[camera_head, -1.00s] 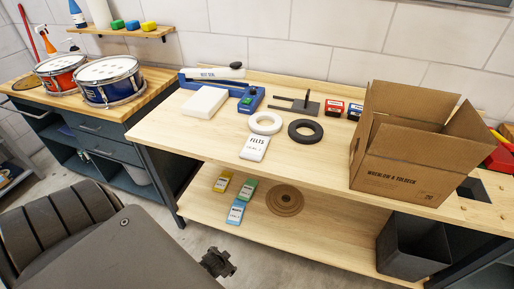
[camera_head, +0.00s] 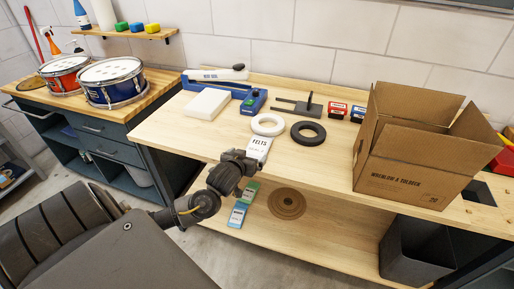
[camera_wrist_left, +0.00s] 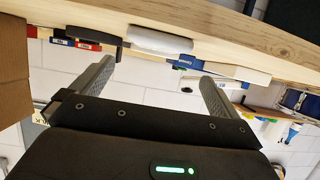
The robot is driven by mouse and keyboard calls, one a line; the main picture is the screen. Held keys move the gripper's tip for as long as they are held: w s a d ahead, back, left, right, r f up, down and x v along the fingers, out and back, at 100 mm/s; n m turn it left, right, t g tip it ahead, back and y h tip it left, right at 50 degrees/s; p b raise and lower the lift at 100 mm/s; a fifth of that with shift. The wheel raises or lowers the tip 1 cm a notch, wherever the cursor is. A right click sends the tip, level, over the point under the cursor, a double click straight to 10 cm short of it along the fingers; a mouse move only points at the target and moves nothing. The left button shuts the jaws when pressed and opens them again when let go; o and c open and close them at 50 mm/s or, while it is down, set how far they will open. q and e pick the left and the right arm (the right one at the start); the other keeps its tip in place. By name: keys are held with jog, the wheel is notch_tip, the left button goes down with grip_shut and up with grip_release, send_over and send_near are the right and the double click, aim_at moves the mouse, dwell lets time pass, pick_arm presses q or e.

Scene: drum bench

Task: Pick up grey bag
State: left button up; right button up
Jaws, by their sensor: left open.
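A small pale bag (camera_head: 257,149) marked "FELTS", light grey to white, lies on the bench top near its front edge, in front of the white ring. No other bag in view looks grey. My left gripper (camera_head: 238,160) is open and empty at the bench's front edge, just in front and left of the bag in the head view. In the left wrist view the two fingers (camera_wrist_left: 157,72) are spread with nothing between them. That view is upside down, and I cannot pick out the bag there. My right gripper is not in view.
A white ring (camera_head: 267,124), black ring (camera_head: 308,132) and open cardboard box (camera_head: 408,185) stand on the bench top (camera_head: 325,165). A green bag (camera_head: 250,192), blue bag (camera_head: 237,215) and brown disc (camera_head: 287,203) lie on the lower shelf. A white block (camera_head: 206,103) lies behind left.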

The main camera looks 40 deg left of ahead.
aim_at(257, 148)
pick_arm(q)
jog(key=x, duration=0.4)
jog(key=shift+a+f, duration=0.1)
jog(key=shift+w+p, duration=0.15)
jog(key=shift+p, duration=0.2)
jog(key=x, duration=0.2)
jog(key=p+x, duration=0.1)
jog(key=x, duration=0.1)
jog(key=shift+w+f, duration=0.25)
jog(key=shift+w, duration=0.15)
jog(key=c, duration=1)
jog(key=shift+o, duration=0.2)
jog(key=shift+r, duration=0.1)
